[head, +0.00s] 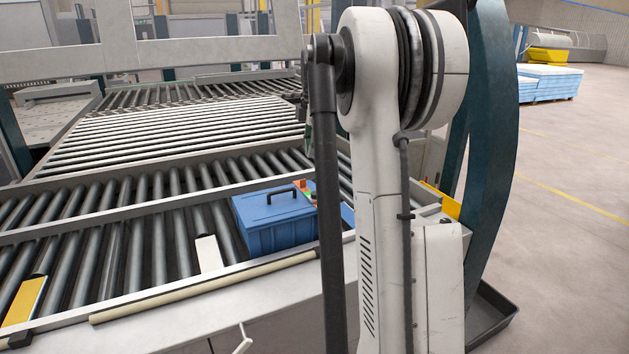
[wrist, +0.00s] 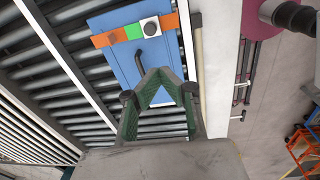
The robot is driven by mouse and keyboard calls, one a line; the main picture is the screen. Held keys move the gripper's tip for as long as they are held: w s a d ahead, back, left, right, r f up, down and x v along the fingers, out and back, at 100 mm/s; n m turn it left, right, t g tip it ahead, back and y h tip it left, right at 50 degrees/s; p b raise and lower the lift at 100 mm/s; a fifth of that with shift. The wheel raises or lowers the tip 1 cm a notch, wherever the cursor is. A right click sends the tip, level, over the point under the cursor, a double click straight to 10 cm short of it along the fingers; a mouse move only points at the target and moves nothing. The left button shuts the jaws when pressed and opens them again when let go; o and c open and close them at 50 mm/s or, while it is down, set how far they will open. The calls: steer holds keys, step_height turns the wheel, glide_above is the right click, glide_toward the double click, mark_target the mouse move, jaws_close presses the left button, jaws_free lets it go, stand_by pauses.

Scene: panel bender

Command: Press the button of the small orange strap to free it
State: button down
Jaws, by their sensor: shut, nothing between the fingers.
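A blue box (head: 278,222) with a dark handle sits on the rollers in the head view. It also shows in the wrist view (wrist: 112,66). An orange strap (wrist: 111,38) crosses the box near one end, with a green patch (wrist: 134,31) and a pale square bearing a round grey button (wrist: 152,29). In the head view, the strap's end of the box is partly hidden by my arm. My gripper (wrist: 157,71) is shut and empty. Its fingertips appear over the handle, below the button in the wrist view; their height above the box is unclear.
Roller conveyors (head: 100,240) surround the box, with metal rails between them. A pale bar (head: 205,287) runs along the front edge. A white block (head: 208,253) and a yellow block (head: 24,300) lie among the rollers. Open floor (head: 575,230) lies to the right.

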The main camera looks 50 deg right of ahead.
steer(key=n+p, duration=0.1)
glide_above(319, 197)
steer(key=shift+s+d, duration=0.25)
steer(key=shift+s, duration=0.2)
steer(key=shift+f, duration=0.15)
steer(key=f, duration=0.4)
steer(key=f+p, duration=0.1)
steer(key=f, duration=0.4)
steer(key=f+p, duration=0.1)
steer(key=f, duration=0.3)
steer(key=shift+w+a+f, duration=0.2)
steer(key=shift+w+f, duration=0.15)
steer(key=shift+w, duration=0.05)
steer(key=shift+f+b, duration=0.9)
steer(key=shift+f, duration=0.3)
steer(key=shift+r, duration=0.1)
step_height(319, 197, up, 14)
steer(key=shift+s, duration=0.45)
